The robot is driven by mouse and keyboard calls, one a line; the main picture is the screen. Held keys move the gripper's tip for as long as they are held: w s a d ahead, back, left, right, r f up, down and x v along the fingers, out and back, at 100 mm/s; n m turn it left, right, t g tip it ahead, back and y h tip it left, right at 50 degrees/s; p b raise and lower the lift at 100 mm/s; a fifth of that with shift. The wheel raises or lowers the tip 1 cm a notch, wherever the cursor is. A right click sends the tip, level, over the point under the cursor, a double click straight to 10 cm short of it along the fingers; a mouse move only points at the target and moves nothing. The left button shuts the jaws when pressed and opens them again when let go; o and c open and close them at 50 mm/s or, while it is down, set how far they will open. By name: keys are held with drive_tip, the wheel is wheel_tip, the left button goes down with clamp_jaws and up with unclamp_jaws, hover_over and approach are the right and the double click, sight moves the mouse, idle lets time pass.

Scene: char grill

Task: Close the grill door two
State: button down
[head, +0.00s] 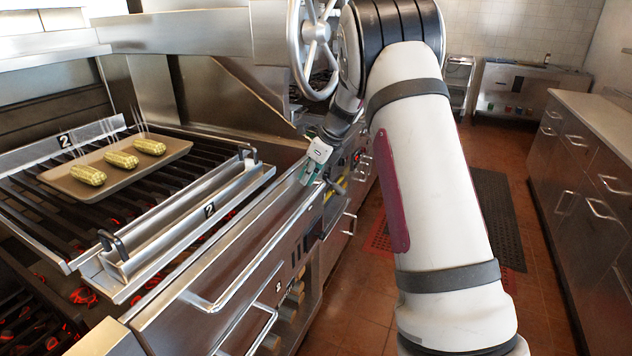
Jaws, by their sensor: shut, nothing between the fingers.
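The metal front flap marked 2 (165,235) lies along the front edge of grill section two, with black brackets at its two ends. Below it, on the front of the grill, is a long bar handle (235,285) beside another small 2 mark. I cannot tell for certain which of these parts is door two. My gripper (310,178) is shut and empty, with teal fingertips pointing down. It appears near the front face of the grill, to the right of the flap, apart from it. My arm hides part of the grill front behind it.
A tray (60,182) with several corn cobs (121,159) sits on the grate (200,160) over glowing coals. A large handwheel (316,45) hangs above my gripper. A counter with drawers (590,190) stands at right. The floor between has dark and red mats (490,200).

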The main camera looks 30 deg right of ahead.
drive_tip(key=shift+w+a, duration=0.15)
drive_tip(key=shift+w, duration=0.1)
drive_tip(key=shift+r, duration=0.1)
idle(0.3)
